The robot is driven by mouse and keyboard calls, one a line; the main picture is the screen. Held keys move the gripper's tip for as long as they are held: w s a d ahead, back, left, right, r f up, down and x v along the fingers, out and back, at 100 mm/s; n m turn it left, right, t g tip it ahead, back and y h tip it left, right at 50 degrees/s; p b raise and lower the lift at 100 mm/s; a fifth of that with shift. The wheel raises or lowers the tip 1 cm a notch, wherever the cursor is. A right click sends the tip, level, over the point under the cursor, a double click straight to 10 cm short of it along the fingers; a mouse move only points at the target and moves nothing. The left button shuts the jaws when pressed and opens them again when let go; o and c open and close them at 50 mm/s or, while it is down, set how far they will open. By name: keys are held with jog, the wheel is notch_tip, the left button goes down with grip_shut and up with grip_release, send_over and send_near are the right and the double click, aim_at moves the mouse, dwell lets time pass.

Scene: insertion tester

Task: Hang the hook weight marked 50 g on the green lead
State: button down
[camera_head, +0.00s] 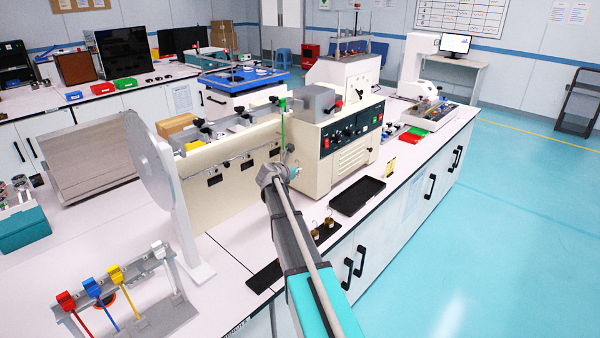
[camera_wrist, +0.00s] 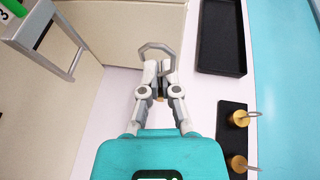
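In the wrist view a green part marked 3 (camera_wrist: 14,7) shows at the top left corner. My gripper (camera_wrist: 157,68) is shut on a hook weight, with its grey hook (camera_wrist: 156,47) standing out past the fingertips. A bit of brass shows between the fingers; the rest of the weight is hidden, and no mark is legible. In the head view my gripper (camera_head: 285,166) is just below the green lead, partly hidden by my arm; contact cannot be told.
Two brass hook weights (camera_wrist: 239,118) stand on a black strip (camera_wrist: 232,142) at the bench edge. An empty black tray (camera_head: 357,195) lies beyond. The cream tester (camera_head: 345,140) stands close by. Red, blue and yellow leads (camera_head: 93,289) hang at a stand lower left.

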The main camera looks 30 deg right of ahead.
jog(key=shift+w+a, duration=0.25)
jog(key=shift+w, duration=0.45)
jog(key=shift+w+a, duration=0.25)
jog(key=shift+w, duration=0.5)
jog(key=shift+w+a, duration=0.25)
jog(key=shift+w, duration=0.45)
jog(key=shift+w+a, duration=0.2)
jog(key=shift+w, duration=0.35)
jog(key=shift+w+a, duration=0.2)
jog(key=shift+w, duration=0.35)
dwell(0.8)
jog(key=shift+f+b, duration=0.9)
dwell(0.5)
jog(key=c, duration=0.7)
grip_release()
